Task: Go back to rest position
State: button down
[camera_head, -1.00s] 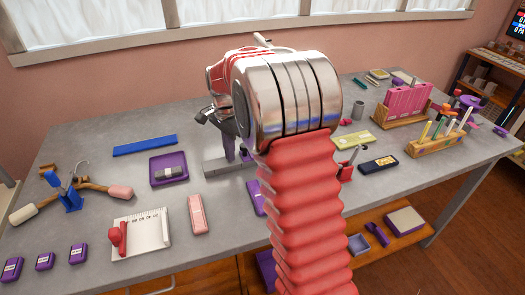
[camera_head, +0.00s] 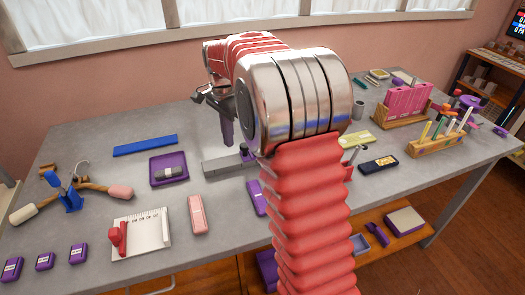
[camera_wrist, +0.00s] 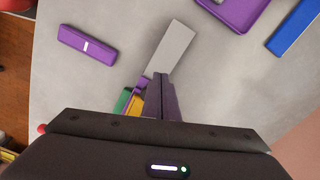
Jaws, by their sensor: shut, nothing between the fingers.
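My gripper (camera_head: 227,140) hangs below my red and silver arm over the table, left of the elbow in the head view. In the wrist view my gripper (camera_wrist: 161,82) has its dark fingers together with nothing between them. A grey metal bar (camera_head: 221,165) with a purple part at its right end lies on the table below the fingers. The bar also shows just beyond the fingertips in the wrist view (camera_wrist: 174,47). My arm hides part of the table's middle.
On the grey table (camera_head: 105,155), a purple tray (camera_head: 155,180), blue strip (camera_head: 145,145), white ruled plate (camera_head: 148,235) and pink block (camera_head: 197,214) lie left. Wooden holders with pink pieces (camera_head: 408,102) and pens (camera_head: 437,146) stand right. Windows and wall are behind.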

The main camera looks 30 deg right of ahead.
jog(key=shift+r, duration=0.9)
jog(key=shift+w, duration=0.1)
